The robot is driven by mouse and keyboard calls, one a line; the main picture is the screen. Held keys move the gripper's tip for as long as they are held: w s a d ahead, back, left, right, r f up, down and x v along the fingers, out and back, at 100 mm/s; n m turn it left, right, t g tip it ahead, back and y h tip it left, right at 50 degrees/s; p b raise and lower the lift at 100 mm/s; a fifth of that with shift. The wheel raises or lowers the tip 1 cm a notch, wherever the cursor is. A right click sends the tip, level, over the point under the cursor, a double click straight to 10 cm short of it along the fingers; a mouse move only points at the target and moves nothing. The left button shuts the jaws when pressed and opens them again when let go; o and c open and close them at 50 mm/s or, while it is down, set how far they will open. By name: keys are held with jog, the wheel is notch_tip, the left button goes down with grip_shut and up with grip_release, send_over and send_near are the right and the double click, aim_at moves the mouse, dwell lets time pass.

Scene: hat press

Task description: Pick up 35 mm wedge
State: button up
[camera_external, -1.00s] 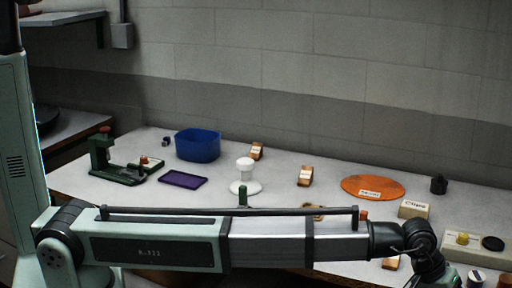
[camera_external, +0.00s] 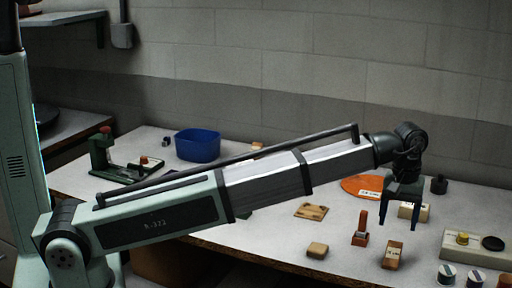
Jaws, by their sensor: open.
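My gripper (camera_external: 398,224) points down at the right of the table with its two dark fingers apart and nothing between them. A tan wooden block with a pale label (camera_external: 392,256) lies just in front of and below the fingers, apart from them. It looks like a wedge, but its label is too small to read, so I cannot tell if it is the 35 mm one. Another tan block (camera_external: 257,145) at the back is mostly hidden by my arm. A labelled block seen earlier near the back middle is now hidden behind my arm.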

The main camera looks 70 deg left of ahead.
aim_at(394, 250)
jog(key=shift+d+f, duration=0.2)
jog(key=shift+f, duration=4.7)
jog(key=c, duration=1.1)
